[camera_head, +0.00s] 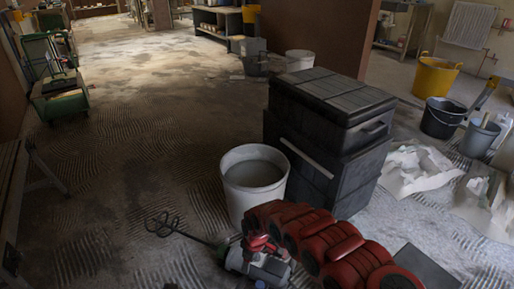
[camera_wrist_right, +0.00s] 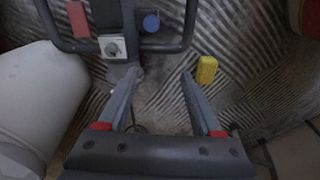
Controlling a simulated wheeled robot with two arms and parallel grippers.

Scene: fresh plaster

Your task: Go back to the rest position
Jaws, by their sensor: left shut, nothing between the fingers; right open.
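The red segments of my right arm come in from the lower right of the head view and curve down beside a white bucket (camera_head: 253,175). My right gripper (camera_wrist_right: 158,80) is open in the right wrist view, with floor showing between its fingers. A dark handle frame (camera_wrist_right: 118,46) with red and blue parts lies beyond and to the left of the fingertips; I cannot tell whether a finger touches it. In the head view a mixing paddle (camera_head: 162,224) on a shaft lies by the arm's end. My left gripper is not in view.
Stacked black toolboxes (camera_head: 325,130) stand right behind the white bucket. A yellow bucket (camera_head: 435,77), a black bucket (camera_head: 441,118) and crumpled white sheets (camera_head: 415,168) lie further right. A green cart (camera_head: 55,90) stands at the left. The ridged floor between is mostly clear.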

